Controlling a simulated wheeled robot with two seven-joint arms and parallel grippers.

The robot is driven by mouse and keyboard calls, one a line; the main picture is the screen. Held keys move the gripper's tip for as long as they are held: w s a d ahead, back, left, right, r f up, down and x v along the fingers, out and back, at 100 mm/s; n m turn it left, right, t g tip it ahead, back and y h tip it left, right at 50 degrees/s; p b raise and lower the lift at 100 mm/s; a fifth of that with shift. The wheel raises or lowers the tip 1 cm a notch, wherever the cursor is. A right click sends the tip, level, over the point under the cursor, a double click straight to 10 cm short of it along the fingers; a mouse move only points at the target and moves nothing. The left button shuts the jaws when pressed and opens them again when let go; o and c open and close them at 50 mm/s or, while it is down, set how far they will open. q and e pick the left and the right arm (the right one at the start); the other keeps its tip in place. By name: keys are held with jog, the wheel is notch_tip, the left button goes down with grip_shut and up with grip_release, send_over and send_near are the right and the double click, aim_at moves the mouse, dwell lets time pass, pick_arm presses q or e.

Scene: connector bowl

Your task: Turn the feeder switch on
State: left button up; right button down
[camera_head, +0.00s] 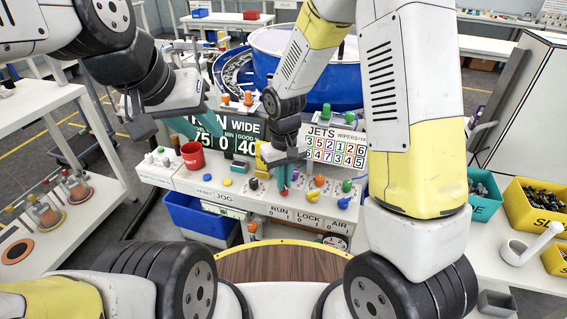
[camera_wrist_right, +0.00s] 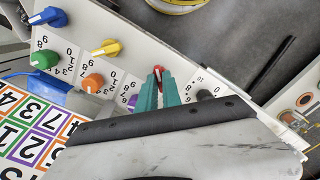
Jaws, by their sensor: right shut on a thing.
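A white control panel (camera_head: 222,188) carries a row of coloured knobs with printed scales. My right gripper (camera_head: 283,180) points down at the panel, its teal fingers shut on a red knob (camera_head: 284,191). In the right wrist view the fingers (camera_wrist_right: 158,92) close around the red knob (camera_wrist_right: 158,71), whose tip shows between them. A dark knob (camera_wrist_right: 205,96) sits beside it. No label reading "feeder" is legible, so I cannot tell which control bears that name. My left gripper (camera_head: 196,124) is open and empty, above the panel's left part near a red cup.
Orange (camera_head: 319,180), yellow (camera_head: 312,196) and green (camera_head: 346,186) knobs sit right of the held knob. A blue bowl feeder (camera_head: 262,62) and signboards stand behind. A blue bin (camera_head: 196,217) is below.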

jog(key=c, duration=1.5)
grip_release()
jog(key=shift+r, duration=3.95)
jog(key=s+d+r+m+t, duration=0.1)
jog(key=s+d+r+t, duration=0.1)
jog(key=s+d+r, duration=0.2)
jog(key=s+d+r+m+t+y, duration=0.1)
jog(key=s+d+r+m+t, duration=0.1)
jog(key=s+d+r, duration=0.3)
jog(key=s+d+r+m+t+y, duration=0.1)
jog(key=s+d+r, duration=0.3)
jog(key=r, duration=0.5)
jog(key=shift+s+d+m+t, duration=0.25)
jog(key=shift+d+m+t, duration=0.05)
jog(key=shift+t, duration=0.3)
